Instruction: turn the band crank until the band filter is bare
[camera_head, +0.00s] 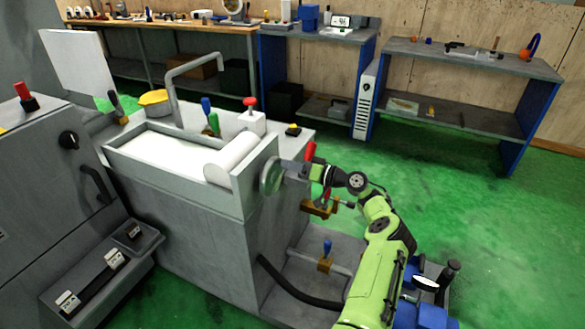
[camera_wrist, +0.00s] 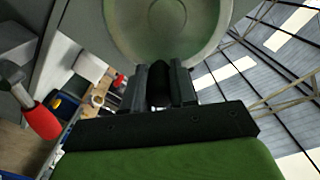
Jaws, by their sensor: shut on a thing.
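The band filter (camera_head: 160,150) is a grey open tank with a pale white band lying along it and a white roll (camera_head: 232,154) at its right end. The visible band surface looks clean and white. The band crank (camera_head: 269,178) is a greenish-grey disc on the tank's right end; it fills the top of the wrist view (camera_wrist: 170,22). My gripper (camera_head: 290,170) reaches the disc from the right. In the wrist view my fingers (camera_wrist: 160,86) are shut on the crank's dark handle, just below the disc. The fingers mostly hide the handle.
A bent pipe (camera_head: 195,62) rises behind the tank. A grey machine cabinet (camera_head: 45,170) stands left. A red-handled lever (camera_wrist: 40,120) shows at left in the wrist view. Green floor (camera_head: 470,220) is open at right.

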